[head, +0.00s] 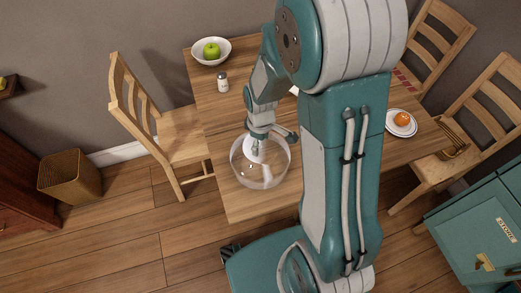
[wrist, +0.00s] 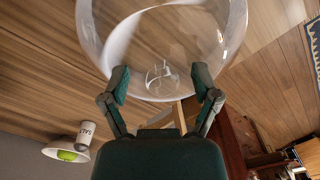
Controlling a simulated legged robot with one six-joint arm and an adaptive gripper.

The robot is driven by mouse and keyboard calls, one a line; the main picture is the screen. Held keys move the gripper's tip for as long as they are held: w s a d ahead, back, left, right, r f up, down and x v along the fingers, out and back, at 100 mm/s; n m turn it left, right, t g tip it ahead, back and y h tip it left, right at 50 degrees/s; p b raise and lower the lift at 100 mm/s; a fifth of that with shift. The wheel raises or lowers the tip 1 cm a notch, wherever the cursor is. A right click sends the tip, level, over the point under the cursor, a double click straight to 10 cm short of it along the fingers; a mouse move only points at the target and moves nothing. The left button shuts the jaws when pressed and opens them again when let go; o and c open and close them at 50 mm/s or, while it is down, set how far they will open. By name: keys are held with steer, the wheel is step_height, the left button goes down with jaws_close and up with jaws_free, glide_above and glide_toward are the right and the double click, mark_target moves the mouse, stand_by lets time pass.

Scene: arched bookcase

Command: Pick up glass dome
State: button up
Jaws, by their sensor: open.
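The glass dome (head: 258,172) is clear and round and stands at the near edge of the wooden table. It fills the top middle of the wrist view (wrist: 165,35), with bright reflections on its wall. My gripper (wrist: 161,85) is open, its two dark green fingers spread over the dome's lower edge in that view. Whether either finger touches the glass I cannot tell. In the head view my gripper (head: 270,138) is at the dome's upper side, partly hidden behind my own arm.
Wooden chairs stand left (head: 180,135) and right (head: 470,120). Bare tabletop lies left of the dome.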

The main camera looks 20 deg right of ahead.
steer(key=shift+c, duration=0.3)
steer(key=shift+a, duration=0.2)
jaws_close()
